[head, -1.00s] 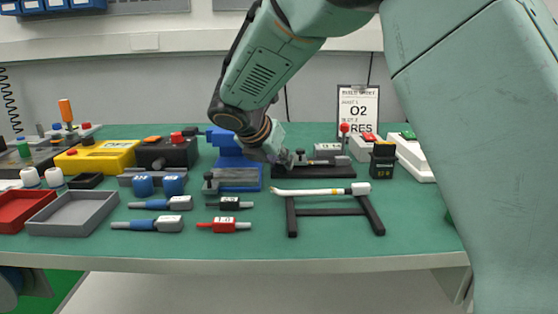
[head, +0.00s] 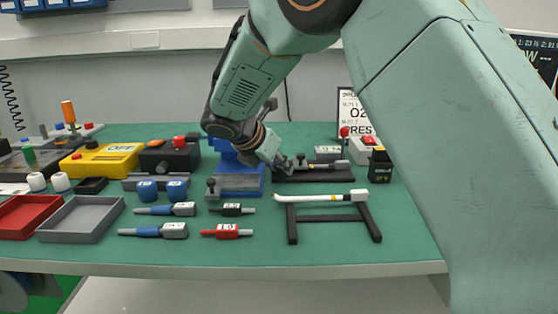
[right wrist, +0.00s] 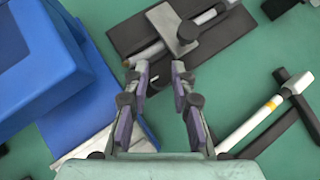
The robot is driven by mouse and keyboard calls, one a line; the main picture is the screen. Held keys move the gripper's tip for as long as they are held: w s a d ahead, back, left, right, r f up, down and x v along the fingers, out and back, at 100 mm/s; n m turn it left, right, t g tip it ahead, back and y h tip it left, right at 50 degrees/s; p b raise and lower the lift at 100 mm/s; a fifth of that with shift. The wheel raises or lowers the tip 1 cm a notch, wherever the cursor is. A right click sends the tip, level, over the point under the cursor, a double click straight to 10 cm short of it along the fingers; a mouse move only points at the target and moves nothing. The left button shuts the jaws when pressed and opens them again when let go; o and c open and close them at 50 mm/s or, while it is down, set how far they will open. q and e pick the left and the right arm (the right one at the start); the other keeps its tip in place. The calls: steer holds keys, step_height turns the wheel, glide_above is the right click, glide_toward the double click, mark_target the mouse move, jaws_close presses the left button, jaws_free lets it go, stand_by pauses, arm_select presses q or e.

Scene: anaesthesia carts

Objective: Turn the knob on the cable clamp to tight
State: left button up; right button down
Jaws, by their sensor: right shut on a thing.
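The cable clamp (head: 322,175) has a long black base with a grey block and a small dark knob, on the green table just right of the blue stand. In the right wrist view its grey block (right wrist: 166,22) and round dark knob (right wrist: 188,31) are near the top. A pale rod or cable runs along the base. My right gripper (head: 284,166) reaches down at the left end of the clamp. In the wrist view its fingers (right wrist: 160,70) have a narrow gap between them. My left gripper is not in view.
A blue stand (head: 235,178) is close on the left of the gripper. A black rack (head: 290,222) with a white rod (head: 318,197) is in front. A black and yellow block (head: 380,166) stands right. Connectors and trays lie left; the front table strip is clear.

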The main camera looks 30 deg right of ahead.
steer(key=c, duration=1.1)
jaws_free()
steer(key=shift+d, duration=0.1)
steer(key=v, duration=1.2)
